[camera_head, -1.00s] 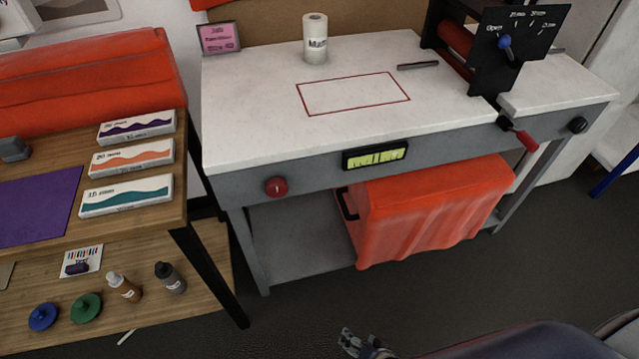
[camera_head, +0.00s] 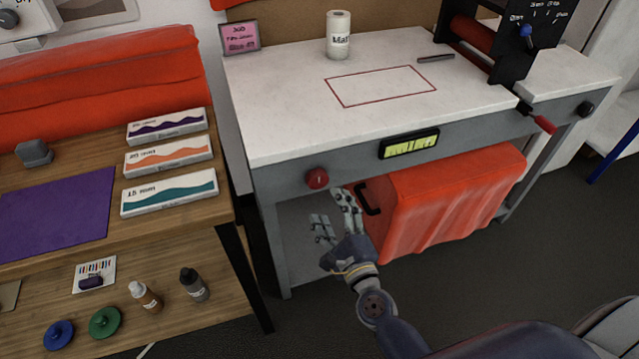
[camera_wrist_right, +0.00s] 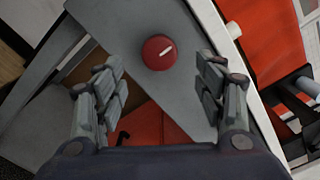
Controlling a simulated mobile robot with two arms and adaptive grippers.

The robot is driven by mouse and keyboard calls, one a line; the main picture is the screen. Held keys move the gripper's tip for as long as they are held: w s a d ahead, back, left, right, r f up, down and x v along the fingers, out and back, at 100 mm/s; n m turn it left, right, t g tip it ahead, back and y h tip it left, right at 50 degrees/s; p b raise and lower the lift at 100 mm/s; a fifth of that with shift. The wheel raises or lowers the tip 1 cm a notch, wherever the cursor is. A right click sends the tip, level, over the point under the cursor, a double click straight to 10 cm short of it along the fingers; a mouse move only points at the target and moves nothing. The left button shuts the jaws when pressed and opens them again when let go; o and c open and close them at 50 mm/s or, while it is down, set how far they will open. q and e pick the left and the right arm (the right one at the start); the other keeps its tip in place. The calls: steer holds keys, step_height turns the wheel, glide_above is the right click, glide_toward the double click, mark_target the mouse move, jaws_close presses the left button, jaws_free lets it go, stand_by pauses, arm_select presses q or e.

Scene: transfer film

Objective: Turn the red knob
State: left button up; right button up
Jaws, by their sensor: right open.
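The red knob (camera_head: 317,178) is on the grey front panel of the white-topped bench, left of the yellow-green gauge (camera_head: 409,143). In the right wrist view the knob (camera_wrist_right: 159,52) shows face-on with a white pointer mark, slanting up to the right. My right gripper (camera_head: 334,203) is just below the knob in the head view, its fingers pointing up. In the wrist view the gripper (camera_wrist_right: 160,80) is open, with its fingers spread to either side and the knob beyond them, centred in the gap. It does not appear to touch the knob. My left gripper is not in view.
An orange cloth-covered box with a black handle (camera_head: 450,205) sits under the bench, close to the right gripper. A wooden table (camera_head: 110,225) with film boxes stands at left. A red crank handle (camera_head: 543,124) sticks out at the bench's right.

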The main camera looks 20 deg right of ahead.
mark_target(318, 183)
steer(key=w, duration=0.8)
steer(key=shift+w+a+p, duration=0.15)
steer(key=shift+w+p, duration=0.1)
steer(key=shift+p, duration=0.05)
steer(key=c, duration=1.1)
